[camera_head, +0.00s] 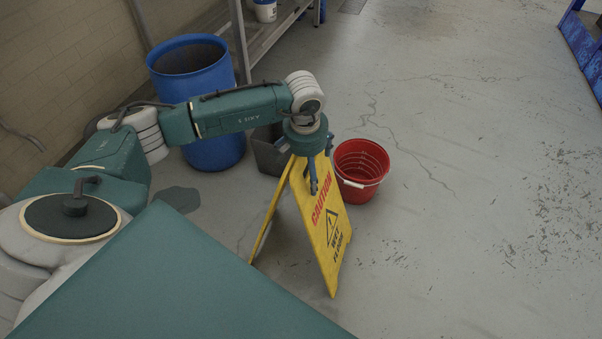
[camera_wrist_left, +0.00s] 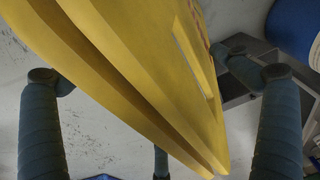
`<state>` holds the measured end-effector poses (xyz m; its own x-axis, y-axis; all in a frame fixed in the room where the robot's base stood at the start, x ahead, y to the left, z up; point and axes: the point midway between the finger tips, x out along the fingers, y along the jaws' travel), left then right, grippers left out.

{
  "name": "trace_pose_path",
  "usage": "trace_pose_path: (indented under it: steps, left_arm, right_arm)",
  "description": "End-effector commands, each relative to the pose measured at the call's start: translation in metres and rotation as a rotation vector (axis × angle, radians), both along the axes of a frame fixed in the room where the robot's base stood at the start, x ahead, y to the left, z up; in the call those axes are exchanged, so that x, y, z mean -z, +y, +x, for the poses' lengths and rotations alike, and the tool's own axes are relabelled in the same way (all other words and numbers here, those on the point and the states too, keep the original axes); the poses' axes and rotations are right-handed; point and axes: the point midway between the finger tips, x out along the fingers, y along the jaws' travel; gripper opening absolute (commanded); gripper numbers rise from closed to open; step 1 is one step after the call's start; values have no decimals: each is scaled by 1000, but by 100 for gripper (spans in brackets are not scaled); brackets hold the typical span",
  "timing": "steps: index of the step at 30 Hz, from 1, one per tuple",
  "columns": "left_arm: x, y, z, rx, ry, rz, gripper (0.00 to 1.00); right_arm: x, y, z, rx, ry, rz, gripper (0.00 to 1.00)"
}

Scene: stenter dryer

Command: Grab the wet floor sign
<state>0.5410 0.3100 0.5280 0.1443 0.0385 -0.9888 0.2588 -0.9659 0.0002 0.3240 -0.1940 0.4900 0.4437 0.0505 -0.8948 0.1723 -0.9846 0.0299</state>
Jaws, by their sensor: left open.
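The yellow wet floor sign (camera_head: 325,225) stands upright as an A-frame on the grey floor, its printed caution face to the right in the head view. My left gripper (camera_head: 313,178) is at the top of the sign, pointing down, with one finger in front of the printed face. In the left wrist view the sign (camera_wrist_left: 135,75) runs between the open fingers of my left gripper (camera_wrist_left: 160,110). I cannot tell whether the fingers touch it. My right gripper is not in view.
A red bucket (camera_head: 362,168) stands just right of the sign. A grey bin (camera_head: 268,155) is behind it, partly hidden by my arm. A blue barrel (camera_head: 218,150) and a metal shelf (camera_head: 262,45) stand farther back. The floor on the right is clear.

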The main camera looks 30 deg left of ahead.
Motion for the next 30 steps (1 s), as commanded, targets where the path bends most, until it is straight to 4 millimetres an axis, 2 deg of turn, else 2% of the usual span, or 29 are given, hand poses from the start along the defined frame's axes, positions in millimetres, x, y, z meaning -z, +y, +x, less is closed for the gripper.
trace_pose_path:
  steps: [17, 27, 30]
  left_arm:
    - [0, 0, 0, 0, 0, 0, 100]
    - [1, 1, 0, 1, 1, 2, 32]
    - [-1, 1, 1, 1, -4, 2, 31]
  right_arm:
    - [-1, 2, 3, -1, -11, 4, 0]
    - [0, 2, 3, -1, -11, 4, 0]
    - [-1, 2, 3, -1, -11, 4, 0]
